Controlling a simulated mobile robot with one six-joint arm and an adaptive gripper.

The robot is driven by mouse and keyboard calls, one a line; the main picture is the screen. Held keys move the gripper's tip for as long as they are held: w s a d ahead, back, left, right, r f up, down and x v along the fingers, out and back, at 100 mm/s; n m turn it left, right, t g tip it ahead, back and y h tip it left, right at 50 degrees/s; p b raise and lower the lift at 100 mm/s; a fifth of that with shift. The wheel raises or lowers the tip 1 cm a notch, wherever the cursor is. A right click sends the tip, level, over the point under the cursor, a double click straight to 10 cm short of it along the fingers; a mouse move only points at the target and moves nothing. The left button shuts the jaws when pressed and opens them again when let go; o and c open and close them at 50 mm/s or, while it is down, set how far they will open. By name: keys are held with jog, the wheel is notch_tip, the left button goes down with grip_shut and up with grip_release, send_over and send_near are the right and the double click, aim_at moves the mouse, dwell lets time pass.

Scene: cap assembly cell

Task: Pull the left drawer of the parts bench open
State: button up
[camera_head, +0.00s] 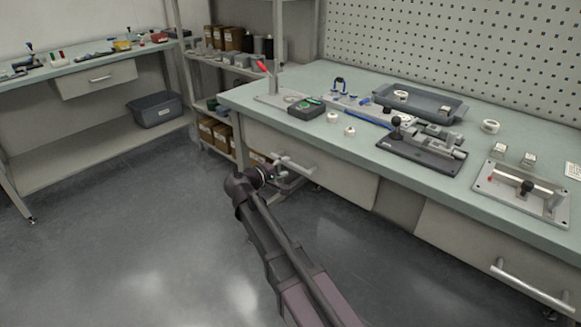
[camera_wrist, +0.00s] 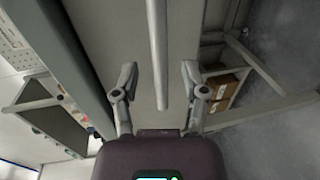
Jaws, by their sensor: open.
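The left drawer (camera_head: 340,182) of the parts bench has a pale front below the green bench top and looks shut. Its bar handle (camera_head: 302,166) is grey metal. My gripper (camera_head: 288,175) is at this handle, and the arm partly hides it in the head view. In the wrist view my gripper (camera_wrist: 158,76) is open. The handle (camera_wrist: 158,45) runs lengthwise between the two spread fingers, with a gap to each side. I cannot tell how deep the bar sits between them.
The bench top (camera_head: 330,75) carries fixtures, a grey tray (camera_head: 420,103) and small white parts. A right drawer handle (camera_head: 530,285) sticks out at lower right. A shelf rack with boxes (camera_head: 215,132) stands left of the bench. The grey floor (camera_head: 130,250) in front is clear.

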aim_at(290, 162)
jog(key=shift+x, duration=1.7)
grip_shut()
